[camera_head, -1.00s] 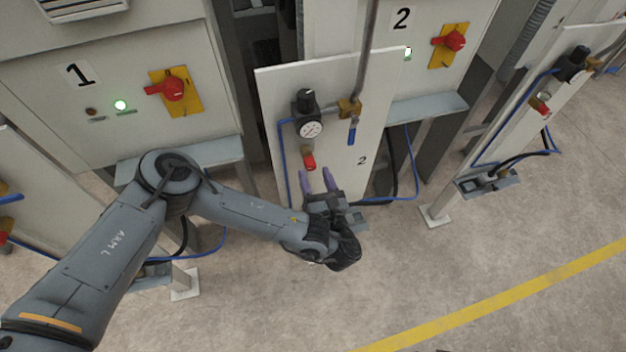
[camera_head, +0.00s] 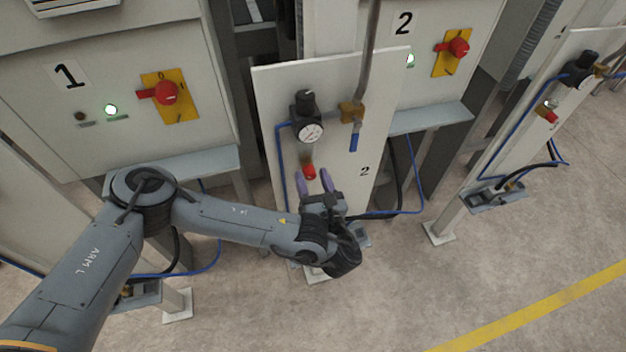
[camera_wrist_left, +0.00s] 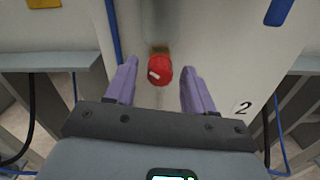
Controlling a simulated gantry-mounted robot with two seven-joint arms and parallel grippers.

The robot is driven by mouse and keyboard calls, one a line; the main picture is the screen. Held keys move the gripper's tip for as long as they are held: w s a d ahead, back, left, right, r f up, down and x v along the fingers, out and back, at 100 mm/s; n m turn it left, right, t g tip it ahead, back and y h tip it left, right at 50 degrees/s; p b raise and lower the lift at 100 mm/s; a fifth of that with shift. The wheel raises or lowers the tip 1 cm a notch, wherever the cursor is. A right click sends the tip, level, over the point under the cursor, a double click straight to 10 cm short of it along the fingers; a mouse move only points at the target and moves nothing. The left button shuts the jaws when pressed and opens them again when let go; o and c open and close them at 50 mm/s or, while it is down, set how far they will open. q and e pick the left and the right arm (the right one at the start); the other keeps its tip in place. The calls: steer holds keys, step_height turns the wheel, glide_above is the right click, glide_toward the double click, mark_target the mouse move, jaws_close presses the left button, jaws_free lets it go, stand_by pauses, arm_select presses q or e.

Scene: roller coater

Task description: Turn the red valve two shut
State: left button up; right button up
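The red valve (camera_head: 309,172) sits low on the white panel (camera_head: 271,97) marked 2, under the round gauge. In the left wrist view the valve (camera_wrist_left: 159,70) is a red knob with a white mark, on a brass fitting. My left gripper (camera_head: 313,180) is open, with its two purple fingers pointing at the panel. In the left wrist view the fingers (camera_wrist_left: 158,80) stand apart on either side of the valve, with gaps on both sides. I cannot tell how far the fingertips reach along it. My right gripper is not in view.
A gauge (camera_head: 311,132) with a black regulator knob is above the valve. A blue-handled valve (camera_head: 354,142) is to its right. Blue hoses run down the panel's left edge and beside it. A grey shelf (camera_head: 432,117) juts out at right. The floor in front is clear.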

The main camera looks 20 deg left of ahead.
arm_select(q)
jaws_close()
steer(key=shift+r+m+p, duration=0.15)
steer(key=shift+m+p, duration=0.35)
steer(key=shift+p, duration=0.35)
steer(key=m+p, duration=0.5)
steer(key=p, duration=0.1)
steer(key=shift+r+m+p, duration=0.1)
steer(key=shift+m+p, duration=0.2)
steer(key=shift+p, duration=0.05)
steer(key=shift+m+p, duration=1.05)
steer(key=shift+m, duration=0.05)
steer(key=shift+d+f+m+p, duration=0.1)
steer(key=shift+f+m+p, duration=0.1)
steer(key=shift+m+p, duration=0.65)
steer(key=shift+m, duration=0.25)
steer(key=shift+o, duration=0.5)
jaws_free()
